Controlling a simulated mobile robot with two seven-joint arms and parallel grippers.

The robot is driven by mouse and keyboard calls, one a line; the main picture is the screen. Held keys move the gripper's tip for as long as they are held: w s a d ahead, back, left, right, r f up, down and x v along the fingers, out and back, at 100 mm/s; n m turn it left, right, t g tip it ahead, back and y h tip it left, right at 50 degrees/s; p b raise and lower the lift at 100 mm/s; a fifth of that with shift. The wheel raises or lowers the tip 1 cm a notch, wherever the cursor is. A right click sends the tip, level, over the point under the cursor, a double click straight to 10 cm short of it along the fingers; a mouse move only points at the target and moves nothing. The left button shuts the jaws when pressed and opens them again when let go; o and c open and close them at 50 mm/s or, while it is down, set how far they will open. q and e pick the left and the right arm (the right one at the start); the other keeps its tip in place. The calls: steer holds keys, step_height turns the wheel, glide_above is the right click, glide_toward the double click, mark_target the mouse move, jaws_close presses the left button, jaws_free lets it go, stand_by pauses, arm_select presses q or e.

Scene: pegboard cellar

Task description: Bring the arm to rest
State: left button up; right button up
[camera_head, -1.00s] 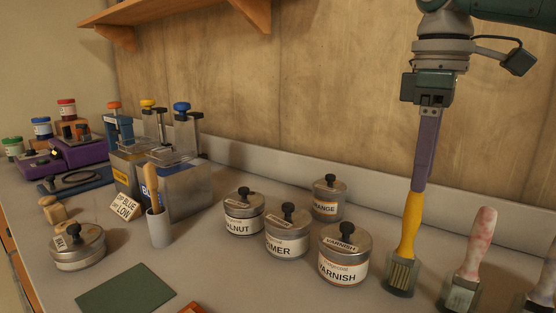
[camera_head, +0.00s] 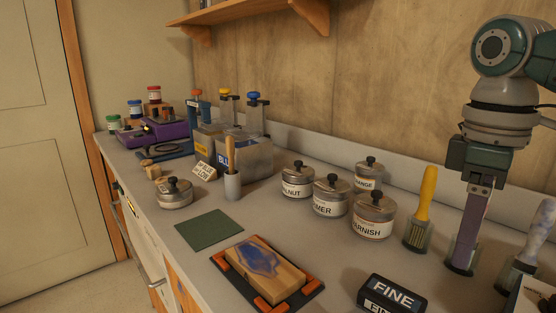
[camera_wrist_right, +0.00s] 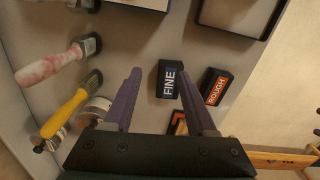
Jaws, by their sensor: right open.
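My right gripper (camera_head: 466,240) hangs downward over the right part of the bench, purple fingers pointing down and empty. In the right wrist view its two fingers (camera_wrist_right: 160,80) stand apart with nothing between them. A yellow-handled brush (camera_head: 425,195) stands in a small holder just left of the gripper in the head view. It also shows in the right wrist view (camera_wrist_right: 66,112), beside a brush with a red-and-white handle (camera_wrist_right: 50,66). My left gripper is not in view.
Lidded tins, including varnish (camera_head: 373,222), stand left of the gripper. A black FINE block (camera_head: 392,295) and a wooden block with a blue stain (camera_head: 262,268) lie in front. A green mat (camera_head: 208,229) lies further left. A shelf (camera_head: 250,12) hangs above.

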steer(key=s+a+f+p, duration=0.1)
steer(key=s+a+f, duration=0.1)
steer(key=s+a, duration=0.1)
steer(key=s+a+f+m+t+y+p, duration=0.1)
steer(key=s+a+f+p, duration=0.1)
steer(key=s+a, duration=0.2)
steer(key=s+a+f+y+p, duration=0.1)
steer(key=s+a+f+p, duration=0.1)
steer(key=s, duration=0.4)
steer(key=shift+s+a+t, duration=0.1)
steer(key=shift+a+t, duration=0.2)
steer(key=shift+a, duration=0.4)
steer(key=s+m, duration=0.1)
steer(key=s, duration=0.1)
steer(key=s+r+m+p, duration=0.1)
steer(key=s, duration=0.1)
steer(key=shift+s+d+r+t, duration=0.15)
steer(key=shift+s+d+t, duration=0.05)
steer(key=shift+s+t, duration=0.15)
steer(key=s+d+r+m+t+h+p, duration=0.1)
steer(key=s+d+r+m+p, duration=0.35)
steer(key=s+r, duration=0.2)
step_height(320, 180, up, 37)
steer(key=p, duration=3.6)
steer(key=shift+s+f, duration=0.15)
steer(key=shift+s, duration=0.15)
steer(key=shift+d, duration=0.1)
